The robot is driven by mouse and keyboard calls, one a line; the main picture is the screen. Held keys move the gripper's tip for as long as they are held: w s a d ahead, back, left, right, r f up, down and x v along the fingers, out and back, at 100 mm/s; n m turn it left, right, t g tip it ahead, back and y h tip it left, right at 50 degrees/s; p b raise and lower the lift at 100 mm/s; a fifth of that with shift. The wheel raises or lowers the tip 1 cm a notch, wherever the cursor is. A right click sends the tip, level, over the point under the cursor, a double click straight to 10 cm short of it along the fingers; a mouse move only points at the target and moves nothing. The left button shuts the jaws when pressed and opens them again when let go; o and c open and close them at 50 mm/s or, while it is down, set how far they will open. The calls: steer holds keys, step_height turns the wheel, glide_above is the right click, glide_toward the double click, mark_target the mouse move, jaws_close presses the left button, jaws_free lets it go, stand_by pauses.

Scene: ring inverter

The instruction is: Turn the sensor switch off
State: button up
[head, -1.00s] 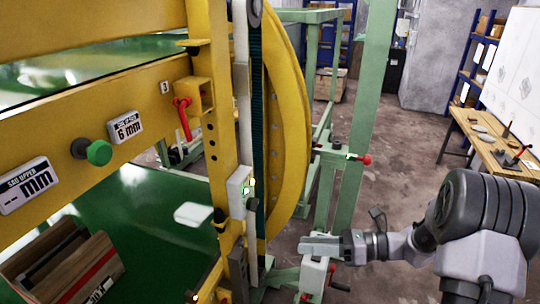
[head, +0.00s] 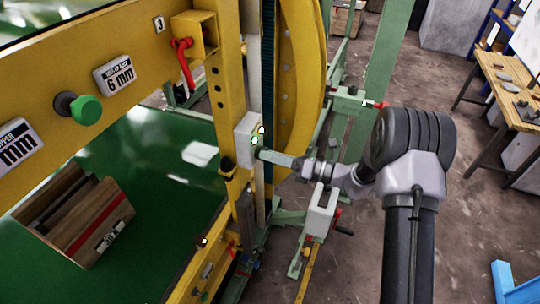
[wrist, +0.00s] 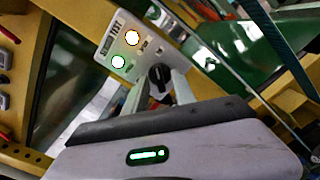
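The sensor switch is a black knob (wrist: 160,76) on a white box with two lit lamps, one whitish-orange and one green. The box (head: 246,141) is mounted on the yellow upright of the machine. My gripper (head: 262,155) is at the box's right side, pointing left at it. In the wrist view its two fingers (wrist: 168,82) are apart, with the knob at their tips, roughly between them. I cannot tell whether they touch it. The knob is mostly hidden by my gripper in the head view.
A yellow curved wheel guard (head: 305,90) stands just behind my gripper. A red handle (head: 182,60) and a green knob (head: 86,109) are on the yellow beam. A wooden block (head: 78,222) lies on the green bed. Open floor is at the right.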

steer(key=shift+a, duration=0.3)
steer(key=shift+w, duration=0.1)
jaws_close()
